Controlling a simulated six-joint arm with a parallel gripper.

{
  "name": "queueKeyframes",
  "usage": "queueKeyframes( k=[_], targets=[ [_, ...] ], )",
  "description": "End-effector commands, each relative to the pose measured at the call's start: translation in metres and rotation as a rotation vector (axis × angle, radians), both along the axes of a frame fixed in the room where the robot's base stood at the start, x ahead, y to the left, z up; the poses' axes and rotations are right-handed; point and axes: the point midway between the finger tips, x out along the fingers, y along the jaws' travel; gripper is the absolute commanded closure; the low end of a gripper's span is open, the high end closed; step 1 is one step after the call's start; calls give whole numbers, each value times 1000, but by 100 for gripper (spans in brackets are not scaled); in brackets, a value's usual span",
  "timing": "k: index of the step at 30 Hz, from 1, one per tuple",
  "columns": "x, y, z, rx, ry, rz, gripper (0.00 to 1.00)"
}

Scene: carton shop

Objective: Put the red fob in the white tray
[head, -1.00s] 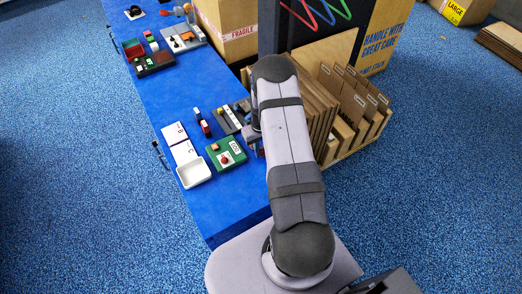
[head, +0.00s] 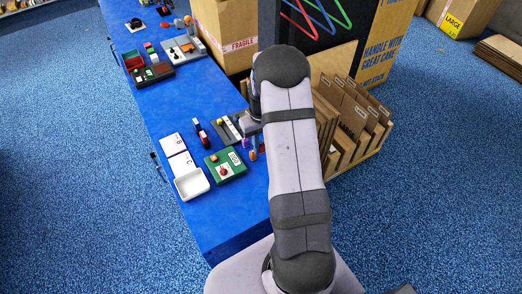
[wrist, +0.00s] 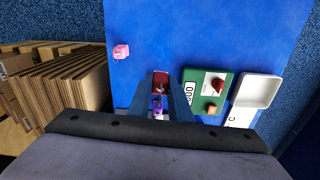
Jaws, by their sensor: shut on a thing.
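The red fob (wrist: 160,76) shows between my fingertips in the wrist view, and my gripper (wrist: 161,88) is shut on it. In the head view the orange-red piece (head: 253,154) at my gripper (head: 255,148) looks like the same fob, mostly behind my arm. A purple thing (wrist: 157,106) also shows between the fingers, closer to the wrist; I cannot tell how it is attached. The white tray (head: 191,184) is empty, on the blue table left of my gripper. It also shows at the right of the wrist view (wrist: 258,91), beyond the green block.
A green block (head: 226,166) with a red knob lies between my gripper and the tray. White cards (head: 174,145) lie behind the tray. A pink fob (wrist: 121,51) lies on the blue table (wrist: 215,35). Cardboard dividers (head: 345,130) stand right of the table.

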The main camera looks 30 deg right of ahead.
Motion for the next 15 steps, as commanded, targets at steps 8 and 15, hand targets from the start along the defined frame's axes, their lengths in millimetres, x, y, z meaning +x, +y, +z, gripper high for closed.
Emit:
queueKeyframes(
  k=[8,15],
  targets=[
    [0,0,2,0,0,-1,100],
    [-8,3,-2,1,5,-142,100]
  ],
)
